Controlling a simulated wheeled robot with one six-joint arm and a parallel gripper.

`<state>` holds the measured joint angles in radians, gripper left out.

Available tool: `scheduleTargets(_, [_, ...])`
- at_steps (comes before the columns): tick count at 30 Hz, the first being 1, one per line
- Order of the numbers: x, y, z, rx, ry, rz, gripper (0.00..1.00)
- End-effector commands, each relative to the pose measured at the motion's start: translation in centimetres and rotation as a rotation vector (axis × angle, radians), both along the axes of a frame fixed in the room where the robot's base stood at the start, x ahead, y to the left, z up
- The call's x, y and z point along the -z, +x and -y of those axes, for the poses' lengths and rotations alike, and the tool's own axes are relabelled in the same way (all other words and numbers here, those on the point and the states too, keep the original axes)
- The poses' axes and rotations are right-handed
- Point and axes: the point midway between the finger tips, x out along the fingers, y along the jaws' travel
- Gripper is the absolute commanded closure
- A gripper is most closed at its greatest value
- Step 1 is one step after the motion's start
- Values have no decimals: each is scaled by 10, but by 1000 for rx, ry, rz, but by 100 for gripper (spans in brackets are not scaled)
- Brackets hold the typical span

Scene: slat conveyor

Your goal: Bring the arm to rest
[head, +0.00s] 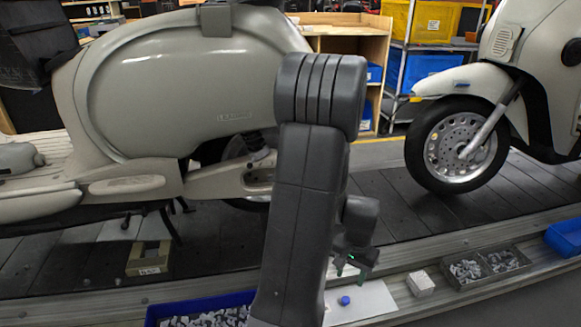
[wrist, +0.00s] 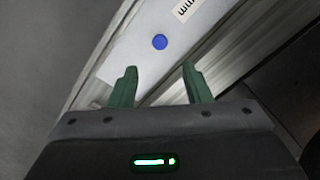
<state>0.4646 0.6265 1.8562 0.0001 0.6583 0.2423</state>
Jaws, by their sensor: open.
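My gripper (head: 352,268) hangs low in the head view, in front of the conveyor's near edge and partly hidden by my own arm. In the wrist view my gripper (wrist: 158,82) shows two green fingers spread apart with nothing between them. A small round blue object (wrist: 160,42) lies on a white sheet (wrist: 125,60) beyond the fingertips. The blue object also shows in the head view (head: 345,300), just below the gripper and apart from it.
A cream scooter (head: 190,85) stands on the slat conveyor (head: 390,215), with another scooter (head: 500,90) at right. A blue bin of parts (head: 170,312), a small white box (head: 420,283), a grey divided tray (head: 487,268) and a blue tray (head: 566,238) line the near edge.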

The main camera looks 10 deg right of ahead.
Motion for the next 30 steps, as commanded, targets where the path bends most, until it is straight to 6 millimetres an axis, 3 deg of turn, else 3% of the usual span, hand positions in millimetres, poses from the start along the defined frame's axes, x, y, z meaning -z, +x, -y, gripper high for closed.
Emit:
scheduleTargets(3, [29,-1,0,0,2,-4,56])
scheduleTargets(15, [108,-1,0,0,1,-3,56])
scheduleTargets(18, [84,1,0,0,-1,3,56])
scheduleTargets(21, [73,0,0,0,-1,2,56])
scheduleTargets(30, [63,0,0,0,1,-1,56])
